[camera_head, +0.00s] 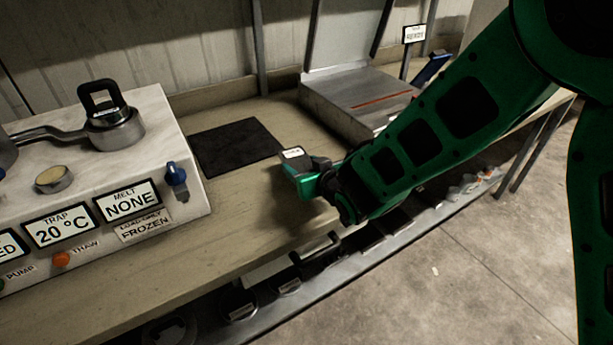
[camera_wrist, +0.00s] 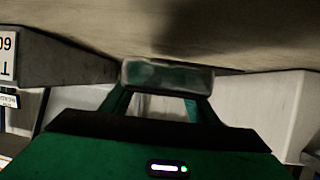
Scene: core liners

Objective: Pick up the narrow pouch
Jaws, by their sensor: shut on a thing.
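My gripper (camera_head: 306,176) is over the front part of the bench, near its edge. In the wrist view, its two green fingers (camera_wrist: 160,100) are shut on a pale, greyish, see-through piece with rounded ends, which I take to be the narrow pouch (camera_wrist: 168,75). It lies across the fingertips. In the head view, a small white label (camera_head: 292,153) shows at the gripper's end, its writing too small to read. The gripper hides most of the pouch there. I cannot tell whether the pouch touches the bench.
A black mat (camera_head: 236,146) lies on the bench (camera_head: 235,205) behind the gripper. A metal box (camera_head: 360,98) stands to the right, partly behind my arm. A white trap unit (camera_head: 150,155) with a lidded pot (camera_head: 115,128) stands left. A drawer handle (camera_head: 318,248) juts out below the edge.

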